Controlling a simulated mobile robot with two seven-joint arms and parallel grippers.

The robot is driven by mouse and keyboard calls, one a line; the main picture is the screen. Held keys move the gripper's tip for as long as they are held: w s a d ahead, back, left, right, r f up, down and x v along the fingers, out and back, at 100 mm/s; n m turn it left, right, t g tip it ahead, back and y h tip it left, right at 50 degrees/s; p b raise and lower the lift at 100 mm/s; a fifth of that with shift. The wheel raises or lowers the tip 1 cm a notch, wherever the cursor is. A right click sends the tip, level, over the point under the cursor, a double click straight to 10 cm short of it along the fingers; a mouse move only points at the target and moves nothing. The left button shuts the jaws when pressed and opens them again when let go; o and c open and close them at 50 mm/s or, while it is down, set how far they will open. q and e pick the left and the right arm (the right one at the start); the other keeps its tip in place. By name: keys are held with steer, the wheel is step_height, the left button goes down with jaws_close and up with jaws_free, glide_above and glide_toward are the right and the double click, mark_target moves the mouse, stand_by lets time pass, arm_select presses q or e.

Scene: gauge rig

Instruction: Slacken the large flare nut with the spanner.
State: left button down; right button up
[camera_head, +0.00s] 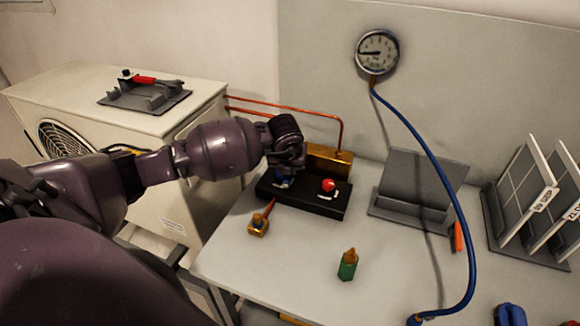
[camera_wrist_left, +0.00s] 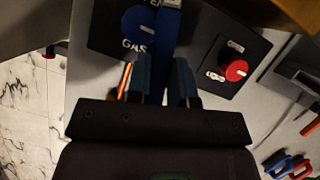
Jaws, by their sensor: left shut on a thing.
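My left gripper (camera_head: 292,168) reaches in from the left, over the black valve block at the middle of the bench. In the left wrist view its fingers (camera_wrist_left: 165,88) are shut on a flat blue bar (camera_wrist_left: 167,38), which looks like the spanner's handle. The bar runs up past the top edge, so its head is out of view. A brass block (camera_head: 328,160) with copper pipes stands behind the gripper. I cannot make out the large flare nut; the arm hides part of that area. My right gripper is not in view.
The black valve block (camera_head: 305,201) carries a blue GAS knob (camera_wrist_left: 139,25) and a red knob (camera_head: 327,186). A brass fitting (camera_head: 258,226) and a green bottle (camera_head: 348,265) stand in front. A blue hose (camera_head: 437,160) hangs from the gauge (camera_head: 377,54).

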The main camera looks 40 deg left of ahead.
arm_select(q)
steer(key=shift+s+a, duration=0.1)
steer(key=shift+a, duration=0.1)
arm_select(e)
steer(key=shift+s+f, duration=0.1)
arm_select(q)
steer(key=shift+s+a+m, duration=0.15)
steer(key=shift+a+m, duration=0.15)
steer(key=shift+m, duration=0.2)
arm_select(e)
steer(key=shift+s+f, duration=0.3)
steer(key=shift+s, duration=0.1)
arm_select(q)
steer(key=shift+a, duration=0.15)
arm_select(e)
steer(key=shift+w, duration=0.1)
arm_select(q)
steer(key=shift+s, duration=0.15)
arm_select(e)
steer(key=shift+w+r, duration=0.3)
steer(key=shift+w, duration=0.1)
